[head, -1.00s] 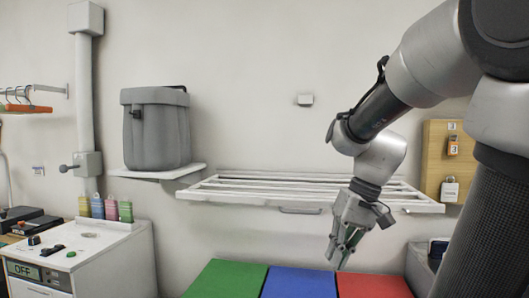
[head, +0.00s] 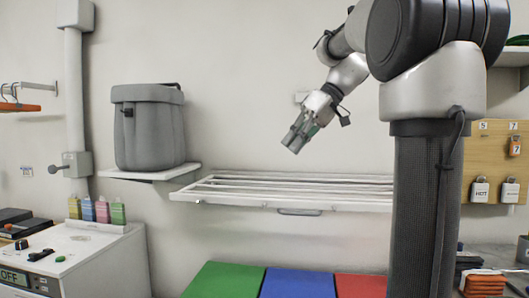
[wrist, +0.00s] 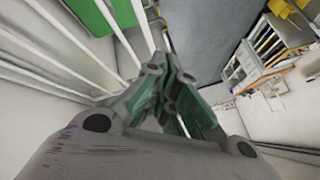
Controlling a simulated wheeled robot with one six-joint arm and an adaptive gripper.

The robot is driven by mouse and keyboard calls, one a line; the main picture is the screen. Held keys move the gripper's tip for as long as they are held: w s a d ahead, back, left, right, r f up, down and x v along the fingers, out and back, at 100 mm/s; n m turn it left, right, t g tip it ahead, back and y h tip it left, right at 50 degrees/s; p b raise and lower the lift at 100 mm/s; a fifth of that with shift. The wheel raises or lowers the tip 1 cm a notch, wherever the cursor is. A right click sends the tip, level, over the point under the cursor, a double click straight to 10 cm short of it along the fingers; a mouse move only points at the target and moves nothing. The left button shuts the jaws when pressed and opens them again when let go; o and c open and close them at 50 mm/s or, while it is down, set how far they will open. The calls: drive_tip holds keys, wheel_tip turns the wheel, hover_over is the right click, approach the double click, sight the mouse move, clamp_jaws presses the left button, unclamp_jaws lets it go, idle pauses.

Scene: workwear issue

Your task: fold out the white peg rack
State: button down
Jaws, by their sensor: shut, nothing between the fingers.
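The white peg rack (head: 235,198) stands out level from the back wall in the head view, with its bars running left to right and a small handle (head: 300,212) under its front edge. My arm column hides its right end. White bars (wrist: 45,62) also show in the wrist view, at the left. My gripper (head: 292,146) is shut and empty, above the rack and apart from it, with its fingers pointing down to the left.
A grey lidded bin (head: 148,128) stands on a white wall shelf (head: 150,173) left of the rack. Green (head: 228,280), blue (head: 298,284) and red (head: 360,286) panels lie below the rack. A white cabinet (head: 85,255) stands at lower left. A board with tags (head: 497,160) hangs at right.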

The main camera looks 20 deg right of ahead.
drive_tip(key=w+d+r+n+y, duration=0.2)
drive_tip(key=w+r+n, duration=0.3)
drive_tip(key=r, duration=0.2)
drive_tip(key=s+d+f+x, duration=0.1)
drive_tip(key=x, duration=1.1)
drive_tip(key=shift+s+f, duration=0.2)
drive_tip(key=shift+f, duration=0.25)
